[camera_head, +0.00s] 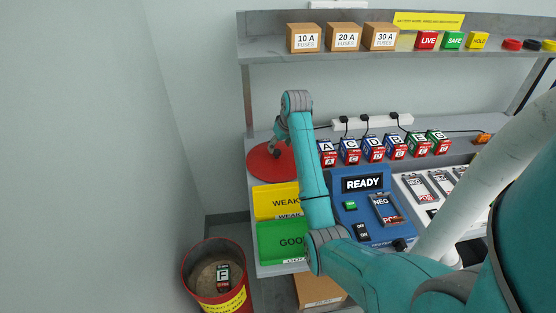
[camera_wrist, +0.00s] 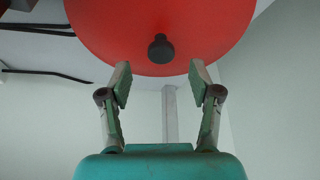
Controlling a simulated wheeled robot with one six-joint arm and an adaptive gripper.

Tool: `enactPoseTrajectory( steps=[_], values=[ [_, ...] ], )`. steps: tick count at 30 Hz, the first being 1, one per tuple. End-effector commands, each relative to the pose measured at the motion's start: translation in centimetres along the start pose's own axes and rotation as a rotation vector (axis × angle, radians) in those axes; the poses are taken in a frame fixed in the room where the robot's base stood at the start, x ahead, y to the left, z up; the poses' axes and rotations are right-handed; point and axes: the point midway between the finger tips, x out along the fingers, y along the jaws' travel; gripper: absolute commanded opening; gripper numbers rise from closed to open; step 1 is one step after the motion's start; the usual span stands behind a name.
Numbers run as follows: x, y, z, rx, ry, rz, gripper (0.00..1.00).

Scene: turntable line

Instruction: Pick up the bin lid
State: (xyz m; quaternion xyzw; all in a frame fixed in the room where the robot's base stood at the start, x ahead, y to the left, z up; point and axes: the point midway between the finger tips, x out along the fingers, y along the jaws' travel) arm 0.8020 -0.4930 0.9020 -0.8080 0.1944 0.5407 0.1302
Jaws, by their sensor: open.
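The bin lid is a round red disc (camera_head: 264,163) on the left end of the bench in the head view, partly hidden by my arm. In the wrist view the red lid (camera_wrist: 110,32) fills the upper middle, with a dark round knob (camera_wrist: 161,48) on it. My gripper (camera_wrist: 160,82) is open and empty. Its two fingers point toward the lid, one on each side below the knob, and the knob is not between the tips. In the head view my gripper (camera_head: 276,150) is beside the lid, small and partly hidden.
A red bin (camera_head: 188,268) without a cover stands on the floor, holding a battery marked F (camera_head: 223,273). Yellow (camera_head: 262,204) and green (camera_head: 268,238) trays, a blue tester (camera_head: 350,205) and several lettered batteries crowd the bench. A shelf (camera_head: 270,47) spans above.

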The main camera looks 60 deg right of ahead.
Motion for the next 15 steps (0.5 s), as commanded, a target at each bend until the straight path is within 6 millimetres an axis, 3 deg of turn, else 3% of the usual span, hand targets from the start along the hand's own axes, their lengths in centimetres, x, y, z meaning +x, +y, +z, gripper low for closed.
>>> enactPoseTrajectory(
  steps=[5, 15],
  values=[
    [1.1, 0.0, 0.0, 0.000, -0.001, 0.000, 0.63],
    [5.2, 0.0, 0.0, 0.000, 0.000, 0.000, 0.63]
  ],
)
